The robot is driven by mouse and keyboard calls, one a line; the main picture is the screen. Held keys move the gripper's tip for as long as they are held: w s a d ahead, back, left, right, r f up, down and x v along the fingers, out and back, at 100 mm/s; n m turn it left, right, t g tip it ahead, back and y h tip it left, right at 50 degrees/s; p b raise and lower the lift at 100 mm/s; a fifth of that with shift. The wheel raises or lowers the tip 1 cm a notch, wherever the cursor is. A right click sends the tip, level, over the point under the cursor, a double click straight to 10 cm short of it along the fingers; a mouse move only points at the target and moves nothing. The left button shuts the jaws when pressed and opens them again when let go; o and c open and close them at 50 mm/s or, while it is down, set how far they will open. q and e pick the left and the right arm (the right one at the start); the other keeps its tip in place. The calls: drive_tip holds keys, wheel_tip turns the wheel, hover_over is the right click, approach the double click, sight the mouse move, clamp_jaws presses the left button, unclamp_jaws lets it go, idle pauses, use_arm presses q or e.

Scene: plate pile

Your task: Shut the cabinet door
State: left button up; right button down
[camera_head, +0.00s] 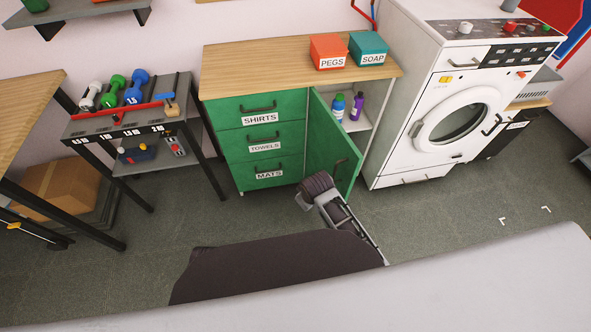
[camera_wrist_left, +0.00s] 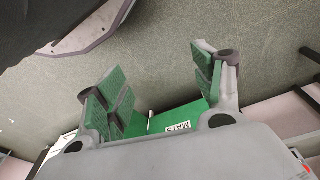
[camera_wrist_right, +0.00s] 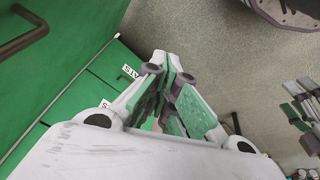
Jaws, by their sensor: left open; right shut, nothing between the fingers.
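The cabinet's green door (camera_head: 332,142) stands open in the head view, swung out toward me. Its outer face and dark handle (camera_head: 341,163) are turned left. The open compartment (camera_head: 366,126) shows to the right of it. In the right wrist view the green face with a handle (camera_wrist_right: 22,35) fills the left side, close to the gripper. My right gripper (camera_wrist_right: 172,70) is shut and empty, beside that face. My left gripper (camera_wrist_left: 160,75) is open and empty, with the MATS drawer (camera_wrist_left: 185,118) beyond its fingers. In the head view the fingertips are hidden.
The cabinet's drawers (camera_head: 259,140) are shut. A purple bottle (camera_head: 357,105) and a blue bottle (camera_head: 338,106) stand inside the compartment. A washing machine (camera_head: 448,110) stands to the right. A dumbbell rack (camera_head: 130,125) stands to the left. The floor (camera_head: 440,212) at front right is clear.

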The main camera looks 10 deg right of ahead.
use_arm(q)
drive_tip(key=s+a+f+p, duration=0.2)
drive_tip(key=s+p, duration=0.3)
drive_tip(key=s, duration=0.3)
drive_tip(key=s+a+f+p, duration=0.3)
drive_tip(key=s+p, duration=0.3)
drive_tip(key=s, duration=0.2)
drive_tip(key=s+a+f+p, duration=0.2)
drive_tip(key=s+f+p, duration=0.2)
drive_tip(key=s, duration=0.4)
drive_tip(key=shift+s+a+g+y+p, duration=0.2)
drive_tip(key=shift+a+g+y+p, duration=0.1)
drive_tip(key=shift+p, duration=0.45)
use_arm(e)
drive_tip(key=w+d+r+n+g+h, duration=0.1)
drive_tip(key=w+d+r+n+h, duration=0.1)
drive_tip(key=r+n+h, duration=0.7)
wheel_tip(320, 180, up, 2)
drive_tip(key=w+n, duration=0.1)
drive_tip(key=n, duration=0.4)
drive_tip(key=shift+w+d+g, duration=0.15)
drive_tip(key=shift+w+g, duration=0.05)
drive_tip(key=shift+g, duration=0.1)
use_arm(q)
drive_tip(key=shift+w+d+f, duration=0.1)
drive_tip(key=shift+w+d, duration=0.05)
